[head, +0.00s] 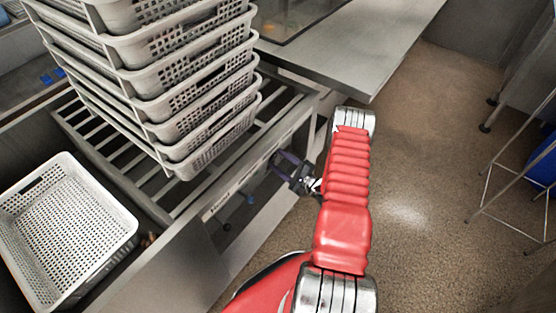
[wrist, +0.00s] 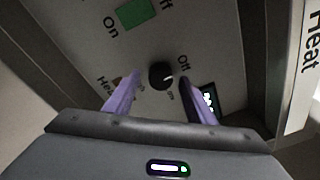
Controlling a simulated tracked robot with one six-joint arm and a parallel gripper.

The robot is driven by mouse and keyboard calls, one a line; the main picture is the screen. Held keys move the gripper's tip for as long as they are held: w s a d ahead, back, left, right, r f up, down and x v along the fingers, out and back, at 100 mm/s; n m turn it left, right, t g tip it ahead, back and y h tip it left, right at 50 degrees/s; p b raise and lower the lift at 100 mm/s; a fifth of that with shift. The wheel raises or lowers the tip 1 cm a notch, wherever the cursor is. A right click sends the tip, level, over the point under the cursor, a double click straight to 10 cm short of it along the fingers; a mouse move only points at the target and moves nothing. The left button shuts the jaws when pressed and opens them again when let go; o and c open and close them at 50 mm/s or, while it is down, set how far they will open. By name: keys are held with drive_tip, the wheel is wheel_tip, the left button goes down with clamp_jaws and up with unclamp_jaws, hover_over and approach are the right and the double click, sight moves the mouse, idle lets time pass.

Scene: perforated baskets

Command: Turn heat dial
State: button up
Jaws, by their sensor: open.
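The heat dial (wrist: 162,74) is a round black knob on a grey control panel in the wrist view. A white pointer mark on it faces right, toward the "Off" label. Lettering beginning "He" is partly hidden by the left finger. My gripper (wrist: 155,90) is open, with its two purple fingers either side of the dial's lower part. I cannot tell whether they touch it. In the head view my gripper (head: 280,160) is at the front panel of the metal frame, and the dial itself is hidden there.
A green switch (wrist: 132,13) marked On and Off is above the dial. A small lit display (wrist: 208,100) is at its lower right. Stacked white baskets (head: 190,75) stand on the rack, and another basket (head: 118,222) is at left.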

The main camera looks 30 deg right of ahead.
drive_tip(key=shift+w, duration=0.4)
drive_tip(key=shift+a, duration=0.1)
drive_tip(key=c, duration=1)
drive_tip(key=shift+c, duration=0.2)
